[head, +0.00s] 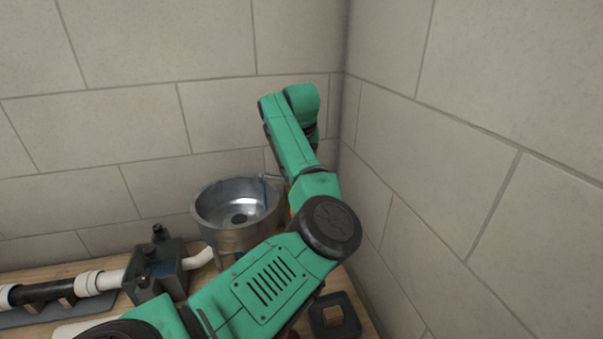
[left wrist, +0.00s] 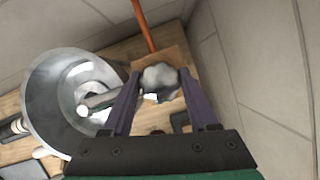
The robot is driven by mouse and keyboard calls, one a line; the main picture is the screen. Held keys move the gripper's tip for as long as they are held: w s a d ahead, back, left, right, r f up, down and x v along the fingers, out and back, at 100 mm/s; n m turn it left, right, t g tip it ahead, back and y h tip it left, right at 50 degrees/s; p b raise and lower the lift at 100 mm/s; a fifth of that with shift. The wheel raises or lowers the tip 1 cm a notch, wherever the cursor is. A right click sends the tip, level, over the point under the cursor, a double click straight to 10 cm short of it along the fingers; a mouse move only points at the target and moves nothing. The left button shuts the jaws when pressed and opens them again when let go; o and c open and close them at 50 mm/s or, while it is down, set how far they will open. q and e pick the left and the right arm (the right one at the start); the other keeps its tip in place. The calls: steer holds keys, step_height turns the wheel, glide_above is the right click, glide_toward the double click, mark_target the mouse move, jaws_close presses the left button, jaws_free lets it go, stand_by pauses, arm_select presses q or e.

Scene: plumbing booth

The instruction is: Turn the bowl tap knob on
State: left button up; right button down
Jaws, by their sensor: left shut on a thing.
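The metal bowl (head: 209,216) stands near the wall corner in the head view. It also fills the left side of the left wrist view (left wrist: 42,100). A pale grey tap knob (left wrist: 160,77) sits right of the bowl in the left wrist view, with a spout (left wrist: 100,98) reaching over the bowl. My left gripper (left wrist: 160,88) has one finger on each side of the knob and is shut on it. In the head view my left arm hides the knob and the gripper. My right gripper is in neither view.
An orange pipe (left wrist: 143,25) rises behind the knob. A dark box fitting (head: 158,268) with white pipe (head: 103,281) lies left of the bowl on the wooden bench. A dark square frame (head: 335,316) lies at front right. Block walls (head: 470,130) stand close behind and to the right.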

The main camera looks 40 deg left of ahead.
arm_select(q)
steer(key=n+y, duration=0.1)
steer(key=n, duration=0.1)
steer(key=shift+w+r+n+g, duration=0.1)
steer(key=shift+r+n+g, duration=0.05)
steer(key=shift+n+g, duration=0.2)
steer(key=shift+n+g+y+p, duration=0.3)
steer(key=shift+n+g+p, duration=0.4)
steer(key=shift+n, duration=1.25)
steer(key=o, duration=1.4)
